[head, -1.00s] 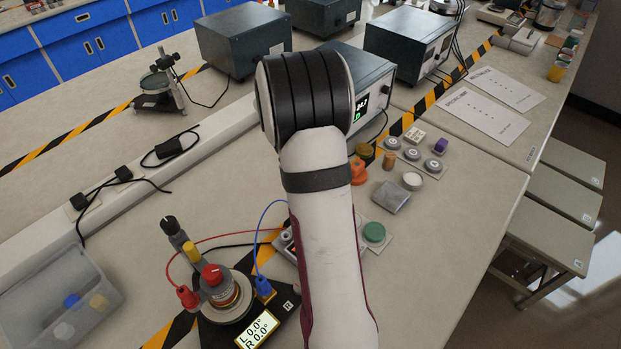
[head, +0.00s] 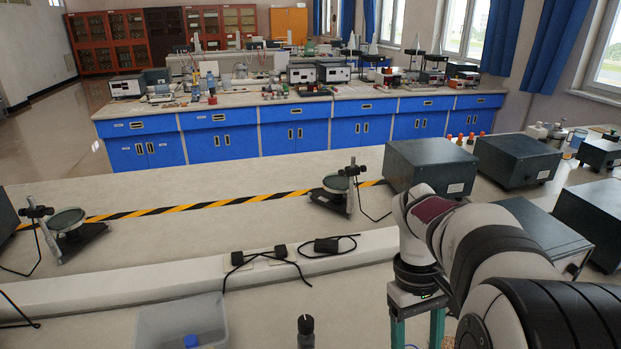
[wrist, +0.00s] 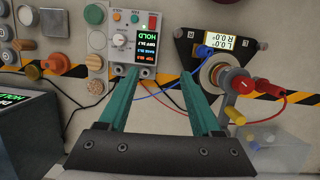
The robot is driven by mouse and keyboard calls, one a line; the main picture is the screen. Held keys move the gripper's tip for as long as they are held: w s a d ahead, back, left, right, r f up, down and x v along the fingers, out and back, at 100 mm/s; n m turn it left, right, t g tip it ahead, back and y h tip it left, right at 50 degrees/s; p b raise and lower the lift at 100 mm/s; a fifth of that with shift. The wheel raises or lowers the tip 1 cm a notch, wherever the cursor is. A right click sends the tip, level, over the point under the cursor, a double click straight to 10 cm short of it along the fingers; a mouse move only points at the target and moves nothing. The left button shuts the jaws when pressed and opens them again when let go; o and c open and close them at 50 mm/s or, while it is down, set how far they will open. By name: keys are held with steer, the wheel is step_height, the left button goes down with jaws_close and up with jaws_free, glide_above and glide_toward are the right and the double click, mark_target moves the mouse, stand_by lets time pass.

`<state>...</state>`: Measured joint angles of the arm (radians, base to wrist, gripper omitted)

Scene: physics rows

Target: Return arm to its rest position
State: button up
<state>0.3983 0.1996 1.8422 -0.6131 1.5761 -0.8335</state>
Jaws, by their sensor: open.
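My arm (head: 480,260) comes in from the lower right of the head view and bends over the bench. My gripper (head: 417,328) points down there, with its green fingers cut off by the lower edge. In the wrist view my gripper (wrist: 158,75) is open, its two green fingers spread wide apart with nothing between them. It hangs above the bench, apart from the objects below.
In the wrist view a small meter with a lit display (wrist: 138,38) lies beyond the left finger. A black plate with dials and cables (wrist: 222,50) lies at right. Head view: dark instrument boxes (head: 432,166) at right, a clear bin (head: 150,325), a white cable duct (head: 120,288).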

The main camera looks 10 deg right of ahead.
steer(key=s+a+m+t+y, duration=0.1)
steer(key=s+a+m, duration=0.2)
steer(key=s+a, duration=0.4)
steer(key=s+a+f+m+t+y, duration=0.1)
steer(key=s+a+m, duration=0.1)
steer(key=s+a, duration=0.4)
steer(key=a, duration=0.5)
steer(key=shift+s+m+t, duration=0.4)
steer(key=shift+a+f, duration=0.1)
